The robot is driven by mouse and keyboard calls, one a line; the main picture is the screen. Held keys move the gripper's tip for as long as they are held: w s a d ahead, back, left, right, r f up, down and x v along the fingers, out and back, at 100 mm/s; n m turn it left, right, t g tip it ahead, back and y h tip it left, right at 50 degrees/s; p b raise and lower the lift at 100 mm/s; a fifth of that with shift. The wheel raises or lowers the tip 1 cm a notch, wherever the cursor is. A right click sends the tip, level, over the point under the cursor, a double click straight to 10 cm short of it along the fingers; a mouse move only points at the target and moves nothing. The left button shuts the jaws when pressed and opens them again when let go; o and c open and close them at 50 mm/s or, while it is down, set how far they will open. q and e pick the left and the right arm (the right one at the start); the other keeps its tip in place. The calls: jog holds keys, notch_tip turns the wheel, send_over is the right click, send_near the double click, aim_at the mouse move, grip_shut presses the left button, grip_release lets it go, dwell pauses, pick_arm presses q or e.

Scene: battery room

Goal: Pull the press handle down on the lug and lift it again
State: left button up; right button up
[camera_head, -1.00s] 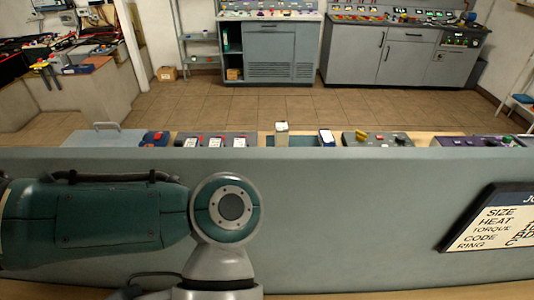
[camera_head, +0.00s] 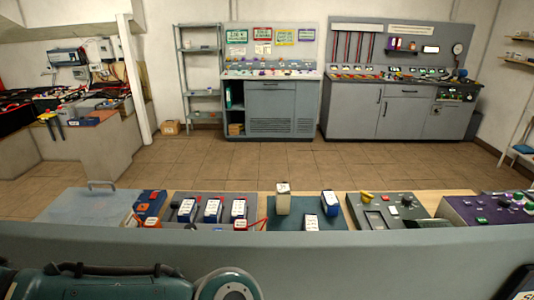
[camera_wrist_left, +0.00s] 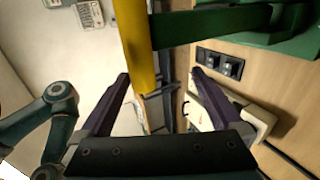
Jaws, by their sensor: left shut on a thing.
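In the left wrist view, the yellow press handle (camera_wrist_left: 135,40) runs down from the top edge between the two purple fingers of my left gripper (camera_wrist_left: 160,78), which is shut on it. A green bar and green press body (camera_wrist_left: 285,35) are at the upper right, beside the handle. I cannot make out the lug in either view. The head view shows my left arm at the lower left, but neither gripper.
In the head view, a grey panel (camera_head: 300,250) crosses the front. Open tiled floor (camera_head: 270,165) reaches the far cabinets (camera_head: 270,110). A socket (camera_wrist_left: 220,63) shows in the wrist view.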

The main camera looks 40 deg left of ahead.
pick_arm(q)
jog(key=shift+a+f, duration=0.1)
jog(key=shift+f, duration=0.05)
jog(key=shift+w, duration=0.1)
jog(key=b+v, duration=0.3)
jog(key=v, duration=0.7)
jog(key=shift+r+b, duration=0.2)
jog(key=shift+b, duration=0.1)
